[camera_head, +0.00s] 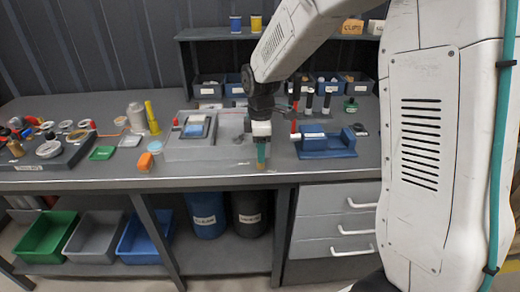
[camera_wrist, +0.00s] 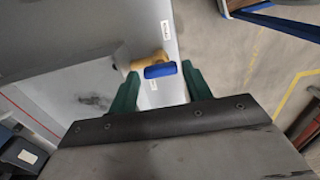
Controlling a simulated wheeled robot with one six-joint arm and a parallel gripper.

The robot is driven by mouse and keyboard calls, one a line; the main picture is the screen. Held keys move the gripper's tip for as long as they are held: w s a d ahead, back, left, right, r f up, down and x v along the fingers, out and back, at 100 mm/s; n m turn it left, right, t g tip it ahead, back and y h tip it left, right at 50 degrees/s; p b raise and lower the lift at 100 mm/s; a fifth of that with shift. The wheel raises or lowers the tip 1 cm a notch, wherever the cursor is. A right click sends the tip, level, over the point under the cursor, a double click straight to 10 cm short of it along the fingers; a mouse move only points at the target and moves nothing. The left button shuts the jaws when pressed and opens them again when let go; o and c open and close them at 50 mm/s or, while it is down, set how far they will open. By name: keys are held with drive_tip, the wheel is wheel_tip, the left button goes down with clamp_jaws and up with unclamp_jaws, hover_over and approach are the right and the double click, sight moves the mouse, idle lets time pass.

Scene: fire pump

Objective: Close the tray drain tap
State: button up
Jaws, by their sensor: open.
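The tray drain tap has a brass body (camera_wrist: 150,61) and a short blue handle (camera_wrist: 160,71) in the wrist view. The brass body comes out from the grey tray (camera_wrist: 95,65), and the handle lies crosswise in the picture. My gripper (camera_wrist: 160,90) is open, with one green finger on each side of the handle and a gap to both. In the head view my gripper (camera_head: 262,155) points down at the tray's right front, by the bench edge. A bit of the brass tap (camera_head: 261,167) shows just under the fingertips. I cannot tell the fingertips' exact depth relative to the handle.
The grey tray (camera_head: 190,152) stands on the bench to the left of my gripper. A blue cradle (camera_head: 325,146) with a white cylinder is close on the right. The bench front edge is just below.

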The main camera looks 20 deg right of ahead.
drive_tip(key=shift+f, duration=0.3)
drive_tip(key=c, duration=0.7)
